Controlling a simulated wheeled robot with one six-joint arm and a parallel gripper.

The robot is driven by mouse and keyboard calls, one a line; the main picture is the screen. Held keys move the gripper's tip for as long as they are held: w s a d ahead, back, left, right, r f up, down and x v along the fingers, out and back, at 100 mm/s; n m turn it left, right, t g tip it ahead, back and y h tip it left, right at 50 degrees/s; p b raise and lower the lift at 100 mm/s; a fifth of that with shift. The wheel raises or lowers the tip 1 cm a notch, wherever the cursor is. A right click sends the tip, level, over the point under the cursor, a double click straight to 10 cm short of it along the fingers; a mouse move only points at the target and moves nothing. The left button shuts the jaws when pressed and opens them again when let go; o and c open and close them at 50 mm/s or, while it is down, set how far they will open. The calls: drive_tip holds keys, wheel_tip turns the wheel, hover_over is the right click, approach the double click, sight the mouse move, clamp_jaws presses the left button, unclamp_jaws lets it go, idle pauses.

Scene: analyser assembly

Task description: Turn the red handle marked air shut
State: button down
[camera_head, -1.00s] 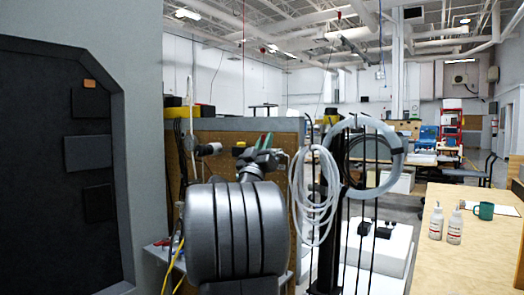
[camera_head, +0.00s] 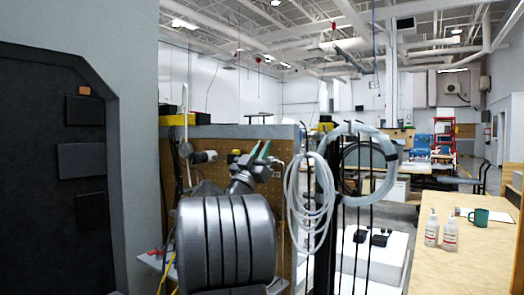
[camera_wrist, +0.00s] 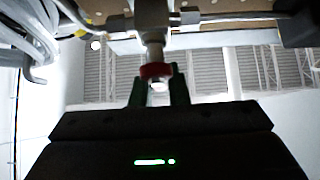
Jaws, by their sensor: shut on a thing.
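The red handle (camera_wrist: 155,71) shows in the wrist view as a small red piece below a metal valve fitting (camera_wrist: 153,25). My gripper (camera_wrist: 160,88) has one dark finger on each side of it and is shut on it. In the head view my gripper (camera_head: 259,151), with green fingertips, is at the pegboard panel, pointing away from the camera. There my own arm hides most of the place around it, and I cannot make out the handle. I cannot read its marking or tell how far it is turned.
Coiled clear hoses (camera_head: 312,205) hang just right of my gripper on a dark rack. The pegboard panel (camera_head: 235,172) stands behind the arm. A dark cabinet (camera_head: 55,165) is close on the left. A wooden table (camera_head: 470,255) with white bottles (camera_head: 431,228) and a green mug (camera_head: 478,216) is at right.

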drive_tip(key=c, duration=1.4)
unclamp_jaws()
drive_tip(key=v, duration=1.4)
drive_tip(key=x, duration=1.4)
